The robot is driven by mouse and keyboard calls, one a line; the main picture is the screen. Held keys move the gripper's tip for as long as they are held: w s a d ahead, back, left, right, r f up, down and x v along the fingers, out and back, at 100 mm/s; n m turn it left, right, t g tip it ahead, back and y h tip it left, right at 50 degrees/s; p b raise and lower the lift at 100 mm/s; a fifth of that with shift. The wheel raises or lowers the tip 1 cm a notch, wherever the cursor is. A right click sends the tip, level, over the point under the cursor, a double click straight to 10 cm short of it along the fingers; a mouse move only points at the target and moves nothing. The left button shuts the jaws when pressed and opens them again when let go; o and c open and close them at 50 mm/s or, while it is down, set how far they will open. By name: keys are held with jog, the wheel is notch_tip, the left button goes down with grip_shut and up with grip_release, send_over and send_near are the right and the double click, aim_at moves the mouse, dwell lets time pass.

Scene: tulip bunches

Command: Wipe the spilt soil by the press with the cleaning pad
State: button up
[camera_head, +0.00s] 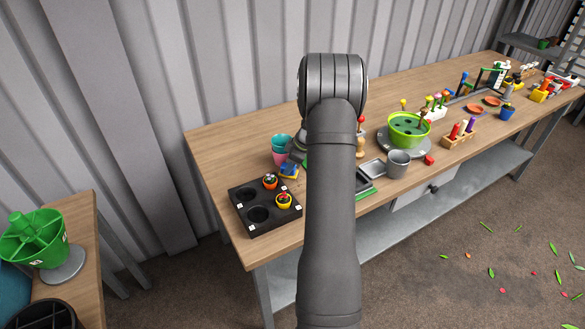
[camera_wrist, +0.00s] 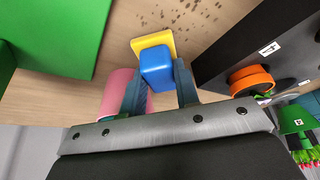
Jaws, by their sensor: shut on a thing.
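The cleaning pad, a yellow sheet (camera_wrist: 141,47) with a blue block handle (camera_wrist: 156,68), shows in the wrist view. My gripper (camera_wrist: 159,79) is shut on the blue handle, with one finger on each side. The pad also shows in the head view (camera_head: 289,170), just left of my arm. Spilt soil (camera_wrist: 196,12) lies as dark specks on the wooden table, beyond the pad at the top of the wrist view. Whether the pad touches the table is unclear. My gripper is mostly hidden by my arm in the head view. I cannot clearly identify the press.
A black tray (camera_head: 243,197) with round holes and small pots stands close to the pad. Pink (camera_head: 280,157) and teal (camera_head: 282,141) cups stand behind the pad. A green surface (camera_wrist: 48,38) fills the wrist view's upper left. A green bowl (camera_head: 409,128) stands farther right.

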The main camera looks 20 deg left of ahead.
jog(key=shift+s+d, duration=3.6)
jog(key=shift+s+a, duration=0.2)
jog(key=shift+s, duration=0.05)
jog(key=shift+w+a, duration=0.1)
jog(key=shift+a, duration=0.25)
jog(key=shift+w+a, duration=3.5)
jog(key=shift+w, duration=0.1)
jog(key=shift+s+d, duration=3.8)
notch_tip(320, 180, up, 8)
jog(key=shift+r, duration=0.15)
